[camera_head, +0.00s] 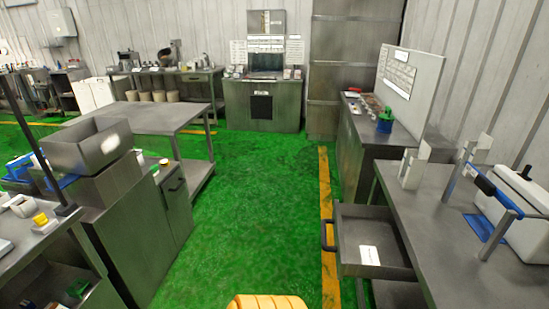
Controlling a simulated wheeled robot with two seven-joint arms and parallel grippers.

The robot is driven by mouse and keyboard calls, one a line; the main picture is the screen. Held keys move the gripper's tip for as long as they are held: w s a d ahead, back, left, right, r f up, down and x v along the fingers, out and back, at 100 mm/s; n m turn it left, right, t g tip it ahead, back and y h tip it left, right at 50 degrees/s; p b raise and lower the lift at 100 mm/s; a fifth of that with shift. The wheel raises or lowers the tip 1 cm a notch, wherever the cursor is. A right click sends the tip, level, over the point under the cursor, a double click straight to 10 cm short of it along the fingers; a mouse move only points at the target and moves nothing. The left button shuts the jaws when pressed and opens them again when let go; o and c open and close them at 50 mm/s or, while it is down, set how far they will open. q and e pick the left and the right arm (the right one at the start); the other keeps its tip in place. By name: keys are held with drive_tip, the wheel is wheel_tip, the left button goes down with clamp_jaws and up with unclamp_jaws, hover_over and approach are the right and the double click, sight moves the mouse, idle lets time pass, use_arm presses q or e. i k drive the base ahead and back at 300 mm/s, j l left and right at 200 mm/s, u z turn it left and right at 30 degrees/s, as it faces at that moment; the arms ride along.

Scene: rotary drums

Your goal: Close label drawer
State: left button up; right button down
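A grey metal drawer (352,221) stands pulled out to the left from under the right-hand metal table (455,255). Its dark handle (324,234) is on the left end, facing the green aisle. A white label or card (370,255) shows at the drawer's near side. A second drawer, on the cabinet at the left (173,186), looks shut. Neither of my grippers is in view, and nothing is seen touching the drawer.
The green floor (250,200) between the left cabinets and right table is open. A white box with a blue handle (512,200) and upright white pieces (413,167) stand on the right table. A metal bin (88,146) sits at left.

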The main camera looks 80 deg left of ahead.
sight(355, 225)
drive_tip(key=k+l+u, duration=0.1)
drive_tip(key=u, duration=1.85)
drive_tip(key=k+j, duration=0.05)
drive_tip(key=j, duration=0.05)
